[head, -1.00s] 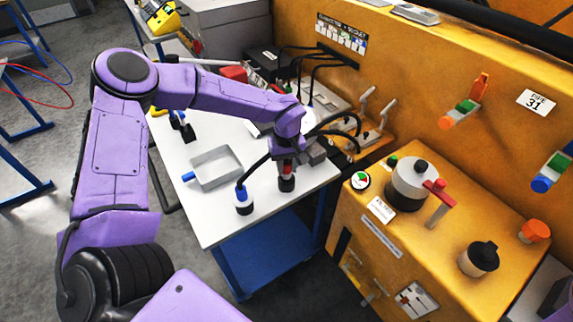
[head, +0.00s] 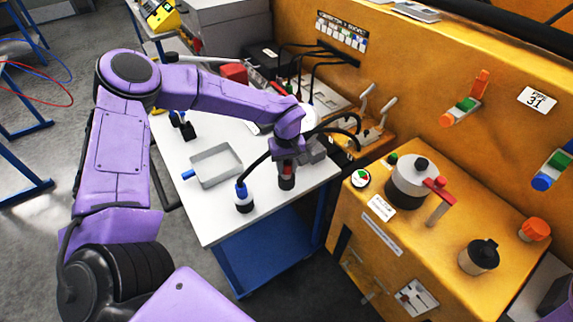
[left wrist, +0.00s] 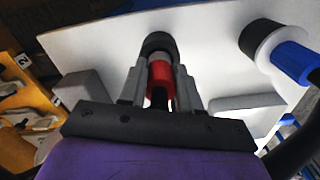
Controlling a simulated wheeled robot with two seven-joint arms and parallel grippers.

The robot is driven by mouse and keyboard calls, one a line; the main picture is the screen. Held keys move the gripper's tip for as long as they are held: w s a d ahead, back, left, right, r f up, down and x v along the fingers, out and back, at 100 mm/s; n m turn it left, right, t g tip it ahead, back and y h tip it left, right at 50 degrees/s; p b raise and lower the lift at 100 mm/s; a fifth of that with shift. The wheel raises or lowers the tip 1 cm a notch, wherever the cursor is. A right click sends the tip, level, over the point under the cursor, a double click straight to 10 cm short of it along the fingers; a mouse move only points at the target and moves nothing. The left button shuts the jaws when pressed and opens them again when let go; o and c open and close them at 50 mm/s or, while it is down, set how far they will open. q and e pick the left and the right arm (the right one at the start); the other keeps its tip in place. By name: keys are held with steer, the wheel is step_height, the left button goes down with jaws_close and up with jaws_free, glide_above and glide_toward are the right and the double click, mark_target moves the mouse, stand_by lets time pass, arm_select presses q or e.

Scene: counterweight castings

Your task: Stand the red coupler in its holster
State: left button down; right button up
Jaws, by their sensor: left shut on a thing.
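The red coupler (left wrist: 160,76) is between the two fingers of my left gripper (left wrist: 159,92), which is shut on it. Its pale collar points into the black holster cup (left wrist: 157,42) in the left wrist view. I cannot tell how deep it sits or whether it touches bottom. In the head view my left gripper (head: 287,163) points down over the front right part of the white table, with the black holster (head: 286,183) right below; the fingers hide most of the coupler. My right gripper is not in view.
A blue coupler (head: 241,192) stands in a black cup left of the gripper, with a cable rising from it. A grey tray (head: 215,166) lies farther left on the white table (head: 215,222). Black cables hang right of the gripper, near the yellow machine (head: 400,230).

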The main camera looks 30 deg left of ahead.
arm_select(q)
steer(key=shift+f+b, duration=0.55)
steer(key=shift+f, duration=0.5)
steer(key=c, duration=0.7)
jaws_free()
step_height(320, 180, up, 10)
steer(key=shift+r+b, duration=0.25)
steer(key=shift+b, duration=0.8)
